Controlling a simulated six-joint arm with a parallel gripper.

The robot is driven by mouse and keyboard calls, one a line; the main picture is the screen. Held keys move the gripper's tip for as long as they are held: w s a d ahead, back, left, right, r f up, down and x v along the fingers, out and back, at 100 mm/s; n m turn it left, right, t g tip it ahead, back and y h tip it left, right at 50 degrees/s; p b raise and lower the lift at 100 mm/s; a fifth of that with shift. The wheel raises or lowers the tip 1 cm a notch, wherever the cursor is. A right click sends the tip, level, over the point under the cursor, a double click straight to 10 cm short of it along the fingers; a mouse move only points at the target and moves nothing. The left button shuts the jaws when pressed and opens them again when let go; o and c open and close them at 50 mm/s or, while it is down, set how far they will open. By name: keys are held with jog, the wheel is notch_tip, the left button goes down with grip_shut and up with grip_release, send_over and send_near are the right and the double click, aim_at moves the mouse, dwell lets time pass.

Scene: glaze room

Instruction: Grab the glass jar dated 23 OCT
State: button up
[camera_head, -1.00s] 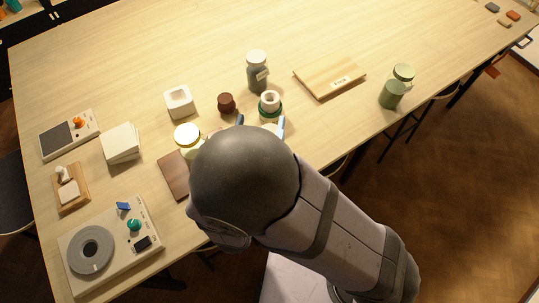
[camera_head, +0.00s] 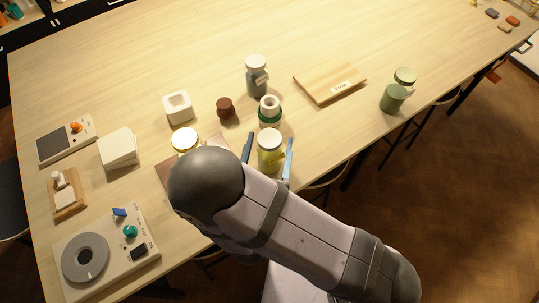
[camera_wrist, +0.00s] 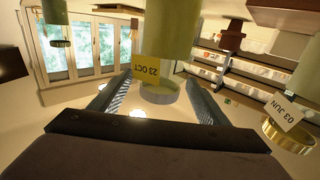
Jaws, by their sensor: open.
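The glass jar dated 23 OCT (camera_wrist: 170,32) fills the upper middle of the wrist view, upside down there, with its yellow date tag (camera_wrist: 152,69) readable. It has a pale lid and yellow-green contents, and in the head view the jar (camera_head: 270,158) stands upright near the table's front edge. My gripper (camera_wrist: 158,80) is open, with one finger on each side of this jar. In the head view my gripper (camera_head: 269,140) also straddles it. I cannot tell whether either finger touches the glass.
A gold-lidded jar (camera_head: 185,141), apparently the one tagged 03 JUN (camera_wrist: 288,113), stands to the left. A green-and-white round piece (camera_head: 270,112) is close behind the fingers. A brown pot (camera_head: 225,110) and a dark tagged jar (camera_head: 257,80) are farther back.

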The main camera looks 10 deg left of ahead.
aim_at(272, 129)
jog(key=shift+w+r+p, duration=0.25)
jog(key=shift+w+p, duration=0.15)
jog(key=shift+p, duration=0.1)
jog(key=w+p, duration=0.2)
jog(key=w, duration=0.1)
jog(key=shift+a+r, duration=0.1)
jog(key=shift+r, duration=0.05)
jog(key=shift+w+p, duration=0.3)
jog(key=shift+w, duration=0.4)
jog(key=shift+a, duration=0.1)
grip_shut()
